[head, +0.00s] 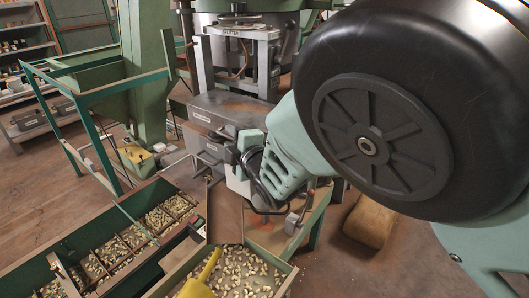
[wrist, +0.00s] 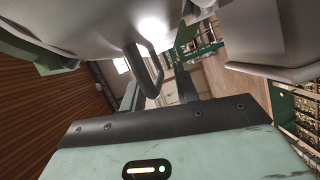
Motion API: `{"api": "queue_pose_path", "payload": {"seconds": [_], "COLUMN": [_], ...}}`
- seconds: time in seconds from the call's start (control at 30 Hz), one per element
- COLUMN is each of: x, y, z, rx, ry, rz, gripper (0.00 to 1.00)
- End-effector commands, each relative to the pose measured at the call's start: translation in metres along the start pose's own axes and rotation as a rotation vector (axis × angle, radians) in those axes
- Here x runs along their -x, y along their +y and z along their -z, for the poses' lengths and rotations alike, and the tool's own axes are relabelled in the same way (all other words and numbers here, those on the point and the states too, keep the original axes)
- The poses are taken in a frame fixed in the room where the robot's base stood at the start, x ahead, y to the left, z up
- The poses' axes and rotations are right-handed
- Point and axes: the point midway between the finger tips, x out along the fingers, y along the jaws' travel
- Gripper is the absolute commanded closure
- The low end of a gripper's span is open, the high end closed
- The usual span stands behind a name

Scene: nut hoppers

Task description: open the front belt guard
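A grey boxy cover, which looks like the front belt guard (head: 222,103), sits at the front of the green machine in the head view. It appears closed. My gripper (head: 236,157) is at its front right side, partly hidden by my own arm. In the wrist view my gripper (wrist: 157,92) has its two dark fingers apart. A grey loop like a handle (wrist: 153,68) shows between them, below a large pale grey surface. I cannot tell whether the fingers touch the loop.
A green hopper tray (head: 72,246) with compartments of nuts stands at lower left. A second nut tray (head: 284,284) with a yellow scoop (head: 201,282) is at bottom centre. A green frame table (head: 97,82) stands left. A brown sack-like object (head: 370,220) lies on the floor at right.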

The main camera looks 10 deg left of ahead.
Motion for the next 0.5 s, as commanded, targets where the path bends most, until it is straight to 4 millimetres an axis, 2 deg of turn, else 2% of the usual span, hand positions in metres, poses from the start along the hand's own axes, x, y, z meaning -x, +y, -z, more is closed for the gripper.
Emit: {"api": "queue_pose_path", "payload": {"seconds": [0.5], "x": [0.082], "y": [-0.001], "z": [0.001], "rx": [-0.007], "ry": [0.001], "rz": [0.001], "gripper": [0.69]}}
